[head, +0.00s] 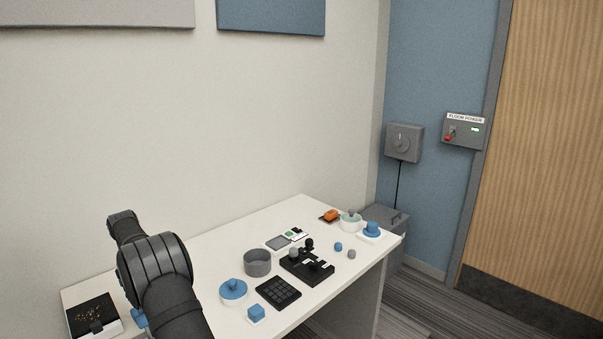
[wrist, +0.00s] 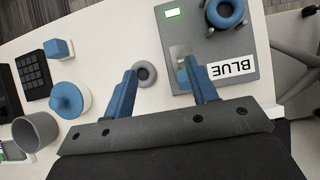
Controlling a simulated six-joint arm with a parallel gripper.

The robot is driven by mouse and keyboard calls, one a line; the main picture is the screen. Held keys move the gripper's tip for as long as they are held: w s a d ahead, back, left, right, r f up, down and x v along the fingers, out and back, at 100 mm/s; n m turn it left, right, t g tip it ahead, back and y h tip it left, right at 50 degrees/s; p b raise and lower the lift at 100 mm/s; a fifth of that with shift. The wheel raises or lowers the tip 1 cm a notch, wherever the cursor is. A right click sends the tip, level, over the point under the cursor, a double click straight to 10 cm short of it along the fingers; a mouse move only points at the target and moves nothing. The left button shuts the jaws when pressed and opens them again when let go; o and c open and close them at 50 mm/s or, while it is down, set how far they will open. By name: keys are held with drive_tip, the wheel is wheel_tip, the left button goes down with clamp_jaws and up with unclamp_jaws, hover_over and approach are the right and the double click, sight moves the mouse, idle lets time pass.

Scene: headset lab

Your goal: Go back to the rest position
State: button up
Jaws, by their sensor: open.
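My gripper (wrist: 160,74) shows in the wrist view with its two blue fingers spread apart. It holds nothing that I can see. A small round grey piece with a dark centre (wrist: 145,74) appears between the fingertips on the white table; I cannot tell the height gap. A grey device labelled BLUE (wrist: 240,88) lies by the right finger, with a lit green display and a blue round part (wrist: 225,12) at its far end. In the head view my arm fills the lower left and mostly hides the gripper.
The white table (head: 225,252) holds a grey pot (head: 257,263), a blue-lidded dish (head: 233,291), a blue cube (head: 256,313), a black keypad (head: 278,292) and a black fixture (head: 307,267). Small items stand at its far end. A wall rises behind it.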

drive_tip(key=a+f, duration=0.1)
drive_tip(key=a, duration=0.1)
drive_tip(key=s+a+f, duration=0.1)
drive_tip(key=a, duration=0.1)
drive_tip(key=shift+f, duration=0.3)
drive_tip(key=shift+w+f, duration=0.1)
drive_tip(key=shift+f, duration=1.75)
